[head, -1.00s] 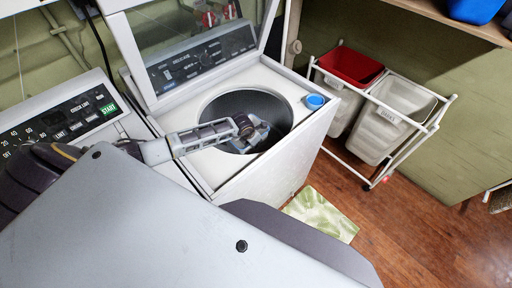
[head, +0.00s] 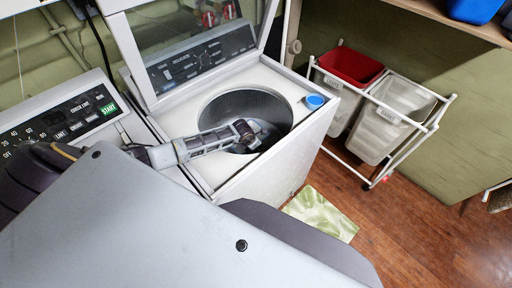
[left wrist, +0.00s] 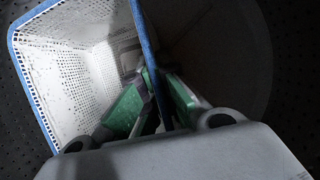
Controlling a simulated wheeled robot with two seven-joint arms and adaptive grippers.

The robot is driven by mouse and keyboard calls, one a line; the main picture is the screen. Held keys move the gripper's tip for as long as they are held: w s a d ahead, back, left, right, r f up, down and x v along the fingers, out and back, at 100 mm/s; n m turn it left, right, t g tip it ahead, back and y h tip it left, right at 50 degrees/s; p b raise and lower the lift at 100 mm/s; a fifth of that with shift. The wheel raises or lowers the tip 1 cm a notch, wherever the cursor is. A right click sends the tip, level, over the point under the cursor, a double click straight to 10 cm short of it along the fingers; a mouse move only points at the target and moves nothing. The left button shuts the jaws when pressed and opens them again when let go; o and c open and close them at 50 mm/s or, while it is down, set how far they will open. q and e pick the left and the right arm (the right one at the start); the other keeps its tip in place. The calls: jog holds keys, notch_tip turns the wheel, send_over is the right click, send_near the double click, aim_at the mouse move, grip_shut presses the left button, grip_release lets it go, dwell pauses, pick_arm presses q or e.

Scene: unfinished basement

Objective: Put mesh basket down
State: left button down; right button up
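The mesh basket (left wrist: 85,65) is white and perforated with a blue rim, and fills the left of the left wrist view. The fingers of my left gripper (left wrist: 160,85) have green pads and sit on either side of the basket's blue-edged wall, closed on it. In the head view my left gripper (head: 262,136) reaches into the round opening of the top-loading washer (head: 272,168). My right gripper is not in view.
The washer's raised lid (head: 200,50) stands behind the opening. A blue-capped item (head: 315,101) is on the washer's right rim. A control panel (head: 60,118) is at left. A cart with a red bin (head: 350,65) and pale bins (head: 388,128) stands right. A green mat (head: 320,213) lies on the floor.

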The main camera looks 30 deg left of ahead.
pick_arm(q)
jog(key=shift+f, duration=0.1)
jog(key=c, duration=1.6)
grip_release()
jog(key=shift+c, duration=0.2)
jog(key=shift+r, duration=0.2)
jog(key=v, duration=1.2)
